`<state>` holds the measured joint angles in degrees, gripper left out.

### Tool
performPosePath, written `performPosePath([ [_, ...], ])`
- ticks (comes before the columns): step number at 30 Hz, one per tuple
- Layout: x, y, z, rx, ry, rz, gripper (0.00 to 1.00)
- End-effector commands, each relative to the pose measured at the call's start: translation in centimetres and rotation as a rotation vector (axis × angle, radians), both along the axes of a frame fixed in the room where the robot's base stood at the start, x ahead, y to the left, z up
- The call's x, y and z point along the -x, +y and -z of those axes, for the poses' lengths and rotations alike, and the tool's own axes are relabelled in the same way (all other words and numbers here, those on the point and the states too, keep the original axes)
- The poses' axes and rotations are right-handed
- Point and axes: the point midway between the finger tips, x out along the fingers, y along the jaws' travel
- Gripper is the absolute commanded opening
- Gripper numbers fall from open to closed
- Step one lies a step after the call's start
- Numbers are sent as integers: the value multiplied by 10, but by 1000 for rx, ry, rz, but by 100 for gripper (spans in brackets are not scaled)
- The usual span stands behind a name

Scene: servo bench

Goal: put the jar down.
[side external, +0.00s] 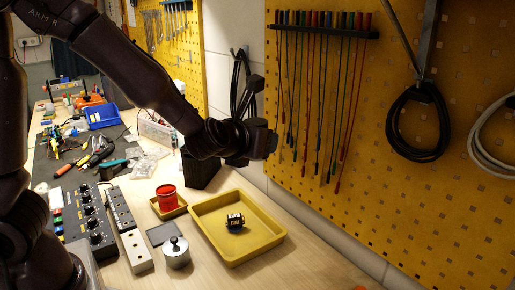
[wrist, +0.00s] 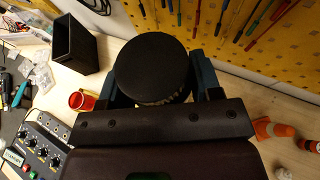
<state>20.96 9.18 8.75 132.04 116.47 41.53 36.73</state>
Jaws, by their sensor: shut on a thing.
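The jar (wrist: 152,66) shows in the wrist view as a wide, round black lid, with a thin strip of speckled side below it. My gripper (wrist: 158,80) is shut on the jar, with one blue-grey finger on each side of it. In the side view my gripper (side external: 260,141) is up in the air, above and behind the yellow tray. The jar cannot be clearly told from the dark gripper there. Most of the jar's body is hidden.
The yellow tray (side external: 272,237) holds a small black-and-silver part (side external: 235,221). Left of it are a red cup (side external: 167,197), a lidded metal pot (side external: 176,253) and control boxes (side external: 88,217). A black bin (wrist: 75,45) stands near the pegboard wall. An orange cone (wrist: 272,130) lies at right.

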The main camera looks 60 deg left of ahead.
Motion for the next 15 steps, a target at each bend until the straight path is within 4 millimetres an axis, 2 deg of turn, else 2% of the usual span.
performPosePath([
  [8,7,19,52,-8,5,-537,31],
  [15,33,16,106,-6,3,-1109,31],
])
